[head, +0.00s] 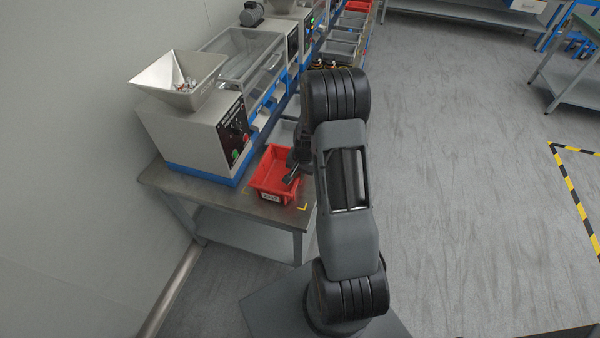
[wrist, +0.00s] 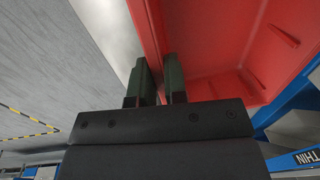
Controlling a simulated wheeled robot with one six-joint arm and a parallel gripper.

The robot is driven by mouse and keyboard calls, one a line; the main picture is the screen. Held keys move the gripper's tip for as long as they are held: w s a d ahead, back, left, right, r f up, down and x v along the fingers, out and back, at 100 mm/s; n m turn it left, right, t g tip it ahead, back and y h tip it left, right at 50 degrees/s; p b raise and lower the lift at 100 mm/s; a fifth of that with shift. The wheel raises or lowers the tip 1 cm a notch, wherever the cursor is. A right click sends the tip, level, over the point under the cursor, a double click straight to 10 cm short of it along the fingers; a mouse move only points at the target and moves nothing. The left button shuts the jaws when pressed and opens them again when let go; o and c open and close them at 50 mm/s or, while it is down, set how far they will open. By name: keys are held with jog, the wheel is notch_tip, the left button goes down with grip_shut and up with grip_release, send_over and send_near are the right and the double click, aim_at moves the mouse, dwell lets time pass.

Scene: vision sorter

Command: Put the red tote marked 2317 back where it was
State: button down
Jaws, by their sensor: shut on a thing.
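The red tote (head: 268,186) is at the near end of the grey metal bench, in front of the hopper machine. A white label on its near side is small and looks like 2317. My gripper (head: 292,177) is at the tote's right side. In the wrist view my gripper (wrist: 160,82) has one finger on each side of the red tote's wall (wrist: 155,35) and is shut on it. The part of the tote that shows inside looks empty. I cannot tell whether its base touches the bench top.
The bench top (head: 190,185) has yellow corner marks (head: 303,207) near its right edge. A hopper machine (head: 195,125) stands behind the tote. Grey trays (head: 283,132) line the bench beyond it. Open floor (head: 450,150) lies to the right.

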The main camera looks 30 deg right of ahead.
jog(key=shift+f, duration=0.15)
jog(key=c, duration=1.1)
grip_release()
jog(key=shift+c, duration=0.2)
notch_tip(320, 180, up, 12)
jog(key=s, duration=0.1)
jog(key=s+a+r+n+t, duration=0.2)
jog(key=s+a+r+n, duration=0.7)
jog(key=s+a+r, duration=0.3)
jog(key=s+a, duration=0.2)
jog(key=s, duration=0.1)
jog(key=shift+s+r+n+t+h+b, duration=0.25)
jog(key=shift+s+n+t+h+b, duration=0.05)
jog(key=shift+s+n+t+h, duration=0.1)
